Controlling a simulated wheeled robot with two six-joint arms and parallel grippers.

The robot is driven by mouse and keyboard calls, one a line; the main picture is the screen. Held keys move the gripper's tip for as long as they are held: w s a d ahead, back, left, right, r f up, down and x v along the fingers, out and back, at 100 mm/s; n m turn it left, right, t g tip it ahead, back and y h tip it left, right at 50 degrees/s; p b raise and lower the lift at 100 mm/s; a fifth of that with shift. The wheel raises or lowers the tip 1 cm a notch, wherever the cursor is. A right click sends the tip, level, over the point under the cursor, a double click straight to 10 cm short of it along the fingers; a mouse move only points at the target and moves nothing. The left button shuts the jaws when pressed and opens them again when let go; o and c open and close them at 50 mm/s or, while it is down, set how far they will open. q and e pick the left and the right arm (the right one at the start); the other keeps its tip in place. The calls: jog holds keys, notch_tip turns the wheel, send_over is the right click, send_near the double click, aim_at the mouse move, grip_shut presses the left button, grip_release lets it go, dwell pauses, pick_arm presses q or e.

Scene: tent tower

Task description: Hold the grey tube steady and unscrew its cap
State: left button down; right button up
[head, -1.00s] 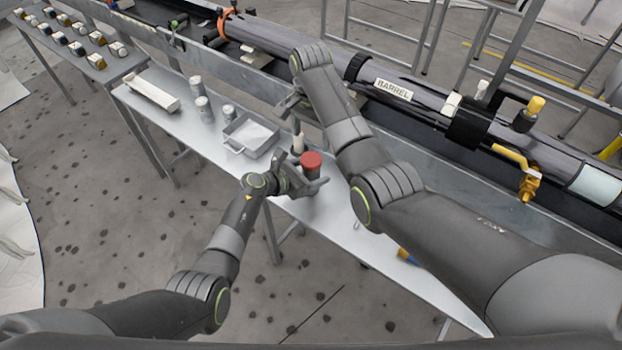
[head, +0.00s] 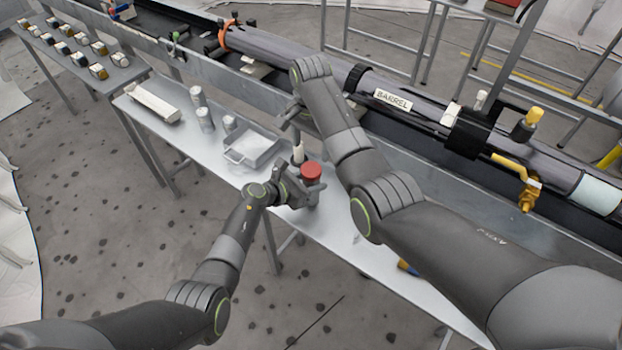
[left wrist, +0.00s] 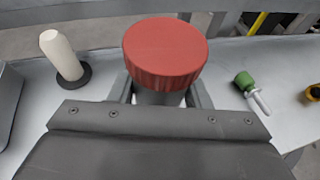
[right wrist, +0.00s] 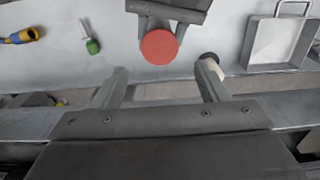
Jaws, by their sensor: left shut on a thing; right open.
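The grey tube (left wrist: 160,98) stands upright on the bench with a wide red cap (left wrist: 165,52) on top. The cap also shows in the head view (head: 312,170) and the right wrist view (right wrist: 159,46). My left gripper (head: 305,192) is shut on the tube's body below the cap, with a finger on each side. My right gripper (right wrist: 163,72) is open and empty. In the right wrist view the cap lies beyond its fingertips, roughly midway between them, and is not touched. Most of the tube is hidden by the cap and my left gripper.
A white peg on a dark base (left wrist: 63,58) stands close beside the tube. A grey tray (head: 252,148) and metal cylinders (head: 204,117) are further left. A green-handled tool (right wrist: 92,46) and a yellow-blue tool (right wrist: 26,36) lie on the bench. The long barrel (head: 420,105) runs behind.

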aim_at(311, 169)
jog(key=shift+f, duration=3.95)
